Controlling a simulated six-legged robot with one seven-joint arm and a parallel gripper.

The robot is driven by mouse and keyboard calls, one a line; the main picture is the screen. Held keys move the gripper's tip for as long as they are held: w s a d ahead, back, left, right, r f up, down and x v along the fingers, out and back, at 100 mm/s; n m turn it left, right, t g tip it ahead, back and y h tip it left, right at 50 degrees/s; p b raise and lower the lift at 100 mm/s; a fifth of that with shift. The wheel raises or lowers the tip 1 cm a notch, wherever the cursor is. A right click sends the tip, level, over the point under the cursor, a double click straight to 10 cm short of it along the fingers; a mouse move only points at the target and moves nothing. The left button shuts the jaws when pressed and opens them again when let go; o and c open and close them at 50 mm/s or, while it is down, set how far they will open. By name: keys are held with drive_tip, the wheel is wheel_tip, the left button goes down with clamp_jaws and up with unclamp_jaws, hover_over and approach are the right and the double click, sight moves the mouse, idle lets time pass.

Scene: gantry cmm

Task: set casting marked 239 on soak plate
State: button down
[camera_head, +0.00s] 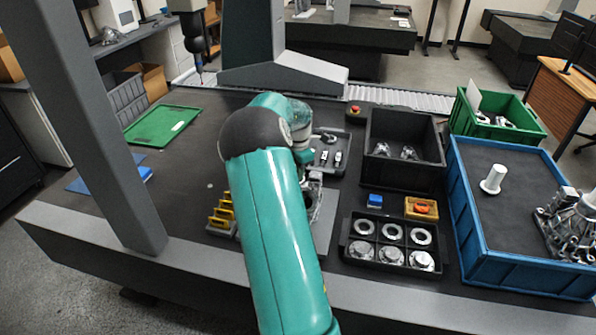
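No number 239 can be read on any casting. Two metal castings (409,153) lie in a black bin right of my arm. More castings (503,121) are in a green crate, and a large one (574,227) is in a blue crate. A metal part (313,198) shows partly behind my arm, by a flat grey plate (325,232); I cannot tell whether this is the soak plate. My arm covers much of both. My gripper is mostly hidden behind my arm's links, so its fingers and anything in them cannot be made out.
A black tray of round metal parts (377,269) is at the front. The black bin (443,178), green crate (540,132) and tall-walled blue crate (500,272) crowd the right. A grey column (95,130) stands at left.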

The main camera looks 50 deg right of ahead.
drive_tip(key=c, duration=1.8)
unclamp_jaws()
drive_tip(key=shift+f, duration=0.1)
drive_tip(key=shift+c, duration=0.2)
drive_tip(key=o, duration=0.3)
drive_tip(key=shift+o, duration=0.2)
wheel_tip(320, 180, up, 12)
drive_tip(key=w+a+r+m+t, duration=0.1)
drive_tip(key=a+r+m, duration=0.15)
drive_tip(key=a, duration=0.35)
drive_tip(key=w+a+r+m, duration=0.1)
drive_tip(key=a+r, duration=0.3)
drive_tip(key=a, duration=0.2)
drive_tip(key=s+a+r+m+t, duration=0.1)
drive_tip(key=a+r+m, duration=0.1)
drive_tip(key=a, duration=0.6)
drive_tip(key=s+a+r+m+t, duration=0.1)
drive_tip(key=a+r+m, duration=0.15)
drive_tip(key=a, duration=0.65)
drive_tip(key=s+a+f+m+t, duration=0.1)
drive_tip(key=s+a+m, duration=0.2)
drive_tip(key=s+a, duration=0.4)
drive_tip(key=s+a+f+m+t, duration=0.1)
drive_tip(key=s+a+m, duration=0.1)
drive_tip(key=s+a, duration=0.5)
drive_tip(key=a, duration=0.5)
drive_tip(key=shift+a+f+m+t, duration=0.3)
drive_tip(key=shift+a+f+m, duration=0.1)
